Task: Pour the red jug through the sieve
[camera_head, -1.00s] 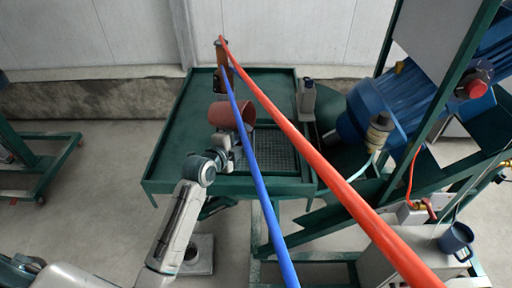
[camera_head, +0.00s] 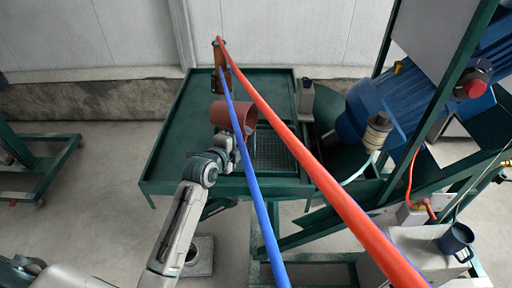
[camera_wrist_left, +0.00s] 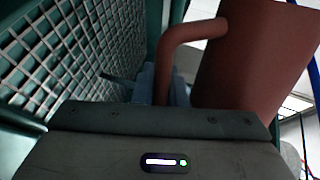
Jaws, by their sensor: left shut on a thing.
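The red jug (camera_head: 229,115) is brownish red and lies tilted well over on its side above the green table, its open mouth facing right. My left gripper (camera_head: 228,146) is shut on the jug's handle. In the left wrist view the jug (camera_wrist_left: 255,60) and its curved handle (camera_wrist_left: 172,60) stand just beyond the gripper; the fingertips are mostly hidden. The sieve (camera_head: 275,152) is a metal grid set into the right part of the table, right of the jug. It also shows in the left wrist view (camera_wrist_left: 70,50). No stream from the jug is visible. My right gripper is not in view.
A blue hose (camera_head: 247,155) and a red hose (camera_head: 300,150) cross in front of the table and partly cover jug and sieve. A grey bottle (camera_head: 306,97) stands at the table's right edge. The table's left half (camera_head: 180,150) is clear.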

